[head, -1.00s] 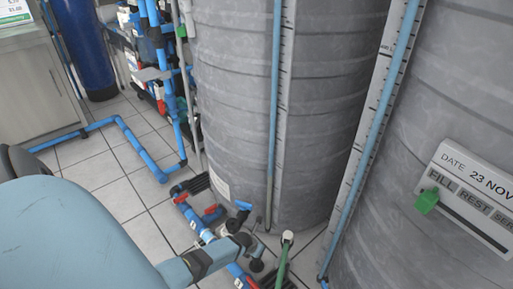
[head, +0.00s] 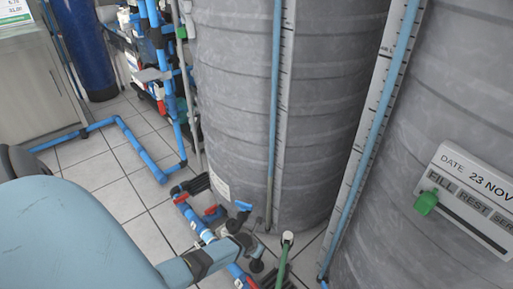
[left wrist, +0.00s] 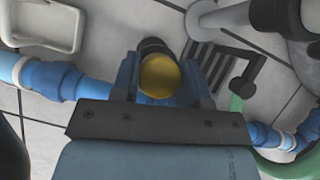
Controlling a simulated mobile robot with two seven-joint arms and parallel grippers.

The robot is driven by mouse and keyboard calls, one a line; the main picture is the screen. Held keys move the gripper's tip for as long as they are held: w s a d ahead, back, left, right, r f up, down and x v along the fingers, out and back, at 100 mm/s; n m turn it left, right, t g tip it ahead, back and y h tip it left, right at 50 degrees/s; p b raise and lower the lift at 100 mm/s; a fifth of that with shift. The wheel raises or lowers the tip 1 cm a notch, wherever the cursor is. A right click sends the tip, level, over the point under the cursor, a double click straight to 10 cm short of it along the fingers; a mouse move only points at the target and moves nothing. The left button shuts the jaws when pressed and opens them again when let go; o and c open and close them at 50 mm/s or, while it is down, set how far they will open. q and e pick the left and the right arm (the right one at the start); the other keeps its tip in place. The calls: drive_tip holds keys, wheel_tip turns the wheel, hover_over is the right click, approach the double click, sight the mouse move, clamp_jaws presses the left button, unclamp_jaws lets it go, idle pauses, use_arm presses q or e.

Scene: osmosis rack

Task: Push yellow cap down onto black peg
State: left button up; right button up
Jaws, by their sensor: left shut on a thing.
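The yellow cap (left wrist: 160,76) shows in the left wrist view as a round yellow disc. It sits between the two fingers of my left gripper (left wrist: 159,85), which is shut on it. A short black cylindrical part (left wrist: 152,45) shows just beyond the cap; it may be the black peg, and I cannot tell whether cap and peg touch. In the head view my left gripper (head: 249,250) is low in the middle, over the blue pipework, and the cap cannot be made out. My right gripper is not in view.
Blue pipe (head: 196,224) with red and blue valve handles runs along the floor. A green hose (head: 283,262) rises just right of the gripper. Large grey tanks (head: 235,120) stand close behind and right. A dark slotted drain (left wrist: 212,65) lies below. Open tiled floor (head: 110,190) is left.

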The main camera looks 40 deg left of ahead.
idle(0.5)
use_arm(q)
drive_tip(key=shift+f, duration=0.4)
drive_tip(key=o, duration=1)
drive_tip(key=shift+c, duration=0.2)
